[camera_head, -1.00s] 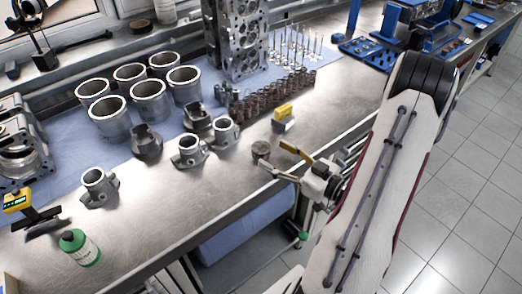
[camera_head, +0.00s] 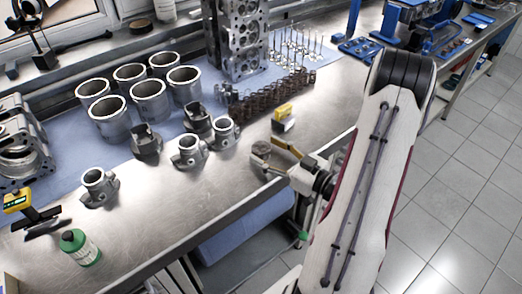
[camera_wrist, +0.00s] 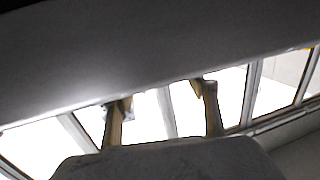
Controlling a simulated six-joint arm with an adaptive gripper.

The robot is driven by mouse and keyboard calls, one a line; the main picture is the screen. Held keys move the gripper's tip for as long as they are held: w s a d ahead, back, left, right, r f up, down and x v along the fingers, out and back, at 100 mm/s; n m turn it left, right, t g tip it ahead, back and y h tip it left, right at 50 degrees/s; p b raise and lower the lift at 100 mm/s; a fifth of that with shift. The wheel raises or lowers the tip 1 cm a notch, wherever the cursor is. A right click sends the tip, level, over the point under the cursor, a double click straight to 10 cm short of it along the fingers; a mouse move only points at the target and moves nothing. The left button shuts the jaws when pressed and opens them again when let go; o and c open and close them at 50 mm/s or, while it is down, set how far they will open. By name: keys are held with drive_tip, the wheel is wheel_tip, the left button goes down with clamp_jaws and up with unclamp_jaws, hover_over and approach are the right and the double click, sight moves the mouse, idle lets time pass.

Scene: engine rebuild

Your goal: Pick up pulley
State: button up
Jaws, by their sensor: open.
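A small dark brownish cylinder, which I take to be the pulley (camera_head: 261,148), stands near the front edge of the workbench in the head view. My gripper (camera_head: 265,154) is open and reaches in from the right. Its two yellowish fingers appear to lie on either side of the cylinder; whether they touch it cannot be told. In the wrist view the gripper (camera_wrist: 162,96) shows two spread fingers. A large grey surface fills the top of that view, and I cannot make out the pulley there.
A small yellow and grey block (camera_head: 283,118) stands just behind the gripper. Several metal housings (camera_head: 190,154) and cylinder liners (camera_head: 150,101) stand to the left. Springs (camera_head: 268,98) stand in rows behind. The bench front (camera_head: 200,205) is clear.

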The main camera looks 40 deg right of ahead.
drive_tip(key=shift+x, duration=1.4)
drive_tip(key=c, duration=1.5)
